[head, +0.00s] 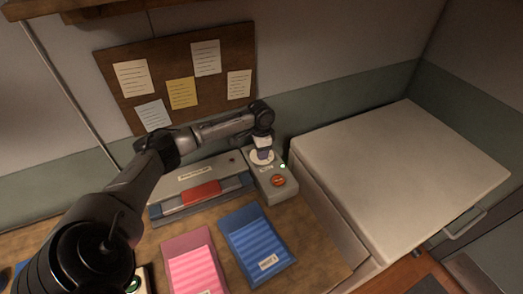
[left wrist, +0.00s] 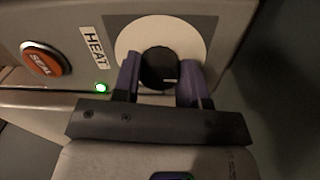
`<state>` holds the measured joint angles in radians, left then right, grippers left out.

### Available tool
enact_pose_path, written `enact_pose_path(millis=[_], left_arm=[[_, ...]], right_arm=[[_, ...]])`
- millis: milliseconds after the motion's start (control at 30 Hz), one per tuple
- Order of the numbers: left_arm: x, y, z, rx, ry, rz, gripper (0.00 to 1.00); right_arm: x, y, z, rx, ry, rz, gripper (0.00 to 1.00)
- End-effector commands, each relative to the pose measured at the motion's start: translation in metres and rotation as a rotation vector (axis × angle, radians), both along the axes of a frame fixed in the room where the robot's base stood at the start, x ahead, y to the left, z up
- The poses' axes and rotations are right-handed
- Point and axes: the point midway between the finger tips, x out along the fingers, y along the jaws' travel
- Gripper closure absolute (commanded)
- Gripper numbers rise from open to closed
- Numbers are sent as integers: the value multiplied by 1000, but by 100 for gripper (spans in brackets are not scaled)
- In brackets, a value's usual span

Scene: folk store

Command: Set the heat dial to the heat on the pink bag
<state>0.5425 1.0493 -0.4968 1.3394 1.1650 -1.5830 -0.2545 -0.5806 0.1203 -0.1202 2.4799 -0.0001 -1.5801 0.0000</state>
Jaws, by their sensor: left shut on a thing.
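The heat dial (left wrist: 159,68) is a dark round knob on a pale disc, beside a HEAT label (left wrist: 95,47) on the grey control box (head: 259,186). A light tick shows on the knob near the gripper side. My left gripper (left wrist: 160,82) is shut on the dial, one purple finger on each side; it also shows from above in the head view (head: 263,152). The pink bag (head: 192,258) lies on the counter in the head view. Its label (head: 214,291) is cut by the frame edge and cannot be read. My right gripper is not in view.
An orange SEAL button (left wrist: 45,62) and a lit green lamp (left wrist: 101,88) are near the dial. The sealer (head: 202,186) with a red bar stands left of the box. A blue bag (head: 256,245) lies right of the pink one. A large white chest (head: 400,170) is at right.

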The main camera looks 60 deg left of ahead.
Motion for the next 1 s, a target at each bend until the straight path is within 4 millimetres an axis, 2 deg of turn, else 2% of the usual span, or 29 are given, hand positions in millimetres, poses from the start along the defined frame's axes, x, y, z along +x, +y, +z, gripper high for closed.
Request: enact_pose_path(millis=[33,100,267,433,700,1000], left_arm=[[0,0,0,-1,0,0,77],[0,0,0,-1,0,0,84],[0,0,2,-1,1,-9,85],[0,0,5,-2,2,-67,85],[0,-1,6,-3,3,-267,85],[1,-1,3,-3,1,-494,85]], right_arm=[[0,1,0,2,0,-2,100],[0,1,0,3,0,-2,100],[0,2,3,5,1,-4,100],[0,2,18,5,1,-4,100],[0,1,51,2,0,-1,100],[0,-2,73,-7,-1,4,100]])
